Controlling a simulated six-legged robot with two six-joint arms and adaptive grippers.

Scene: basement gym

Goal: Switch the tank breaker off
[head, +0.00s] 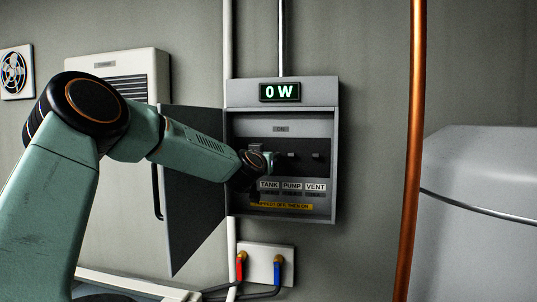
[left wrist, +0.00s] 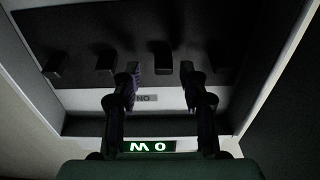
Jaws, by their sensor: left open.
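The open grey breaker panel (head: 331,180) is on the wall. Its labels read TANK (head: 269,185), PUMP and VENT, under a row of small dark levers. My left gripper (head: 262,163) reaches into the panel above the TANK label and hides most of the tank lever in the head view. The left wrist view is upside down. There the open left gripper (left wrist: 160,76) has one finger on each side of a dark lever, which looks like the tank breaker (left wrist: 162,56). I cannot tell whether the fingers touch it. My right gripper is not in view.
The display (head: 280,92) reads 0 W. The panel door (head: 192,215) hangs open on the left, close to my arm. The pump lever (head: 291,155) and vent lever (head: 315,155) are to the right. A copper pipe (head: 412,150) stands farther right.

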